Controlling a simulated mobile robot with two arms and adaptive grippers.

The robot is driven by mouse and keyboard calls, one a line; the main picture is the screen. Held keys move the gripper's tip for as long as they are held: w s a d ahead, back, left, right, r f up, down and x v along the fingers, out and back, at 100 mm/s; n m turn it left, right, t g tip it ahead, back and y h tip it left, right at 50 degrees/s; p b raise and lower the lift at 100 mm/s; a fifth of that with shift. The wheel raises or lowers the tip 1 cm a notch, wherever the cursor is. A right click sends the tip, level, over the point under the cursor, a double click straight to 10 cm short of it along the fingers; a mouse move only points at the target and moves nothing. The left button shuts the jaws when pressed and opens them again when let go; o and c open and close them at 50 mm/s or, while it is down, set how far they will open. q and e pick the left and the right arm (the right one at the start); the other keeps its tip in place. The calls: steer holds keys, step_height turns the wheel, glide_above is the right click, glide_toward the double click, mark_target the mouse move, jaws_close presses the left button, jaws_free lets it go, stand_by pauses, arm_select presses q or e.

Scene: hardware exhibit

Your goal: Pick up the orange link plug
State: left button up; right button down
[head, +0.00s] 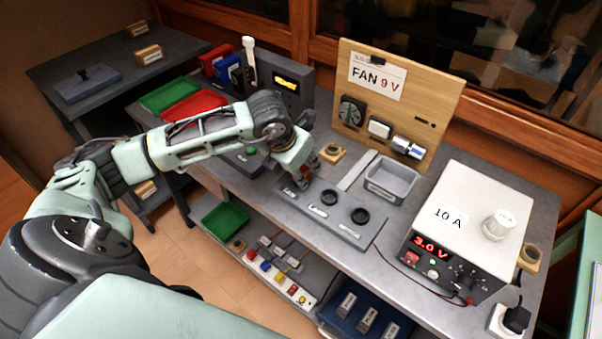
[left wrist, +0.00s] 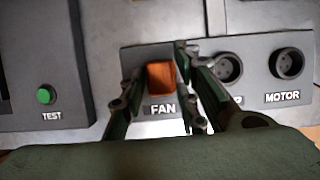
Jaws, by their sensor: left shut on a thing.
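The orange link plug (left wrist: 161,78) is at the FAN position of the grey socket panel, above the FAN label in the left wrist view. My left gripper (left wrist: 172,100) has one finger on each side of the plug and is shut on it. I cannot tell whether the plug is seated or lifted slightly. The panel (head: 343,233) lies on the bench in the head view, with two round dark sockets beside the FAN position. There my left gripper (head: 304,182) reaches the panel's left end and largely hides the plug. My right gripper is not in view.
A power supply (head: 463,229) reading 3.0 V stands at the right. A grey tray (head: 391,180) and a wooden FAN 9 V board (head: 396,105) are behind the panel. Green (head: 169,95) and red trays (head: 196,104) lie at the back left. A lower shelf holds small parts.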

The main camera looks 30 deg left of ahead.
mark_target(308, 167)
arm_select(q)
steer(key=shift+r, duration=0.4)
steer(key=r, duration=0.2)
steer(key=d+r+b, duration=0.1)
steer(key=shift+r, duration=0.35)
steer(key=s+d+r+b, duration=0.1)
steer(key=s+d+r, duration=0.3)
steer(key=d, duration=0.6)
step_height(308, 167, up, 2)
steer(key=shift+r+b, duration=0.25)
steer(key=shift+b, duration=0.1)
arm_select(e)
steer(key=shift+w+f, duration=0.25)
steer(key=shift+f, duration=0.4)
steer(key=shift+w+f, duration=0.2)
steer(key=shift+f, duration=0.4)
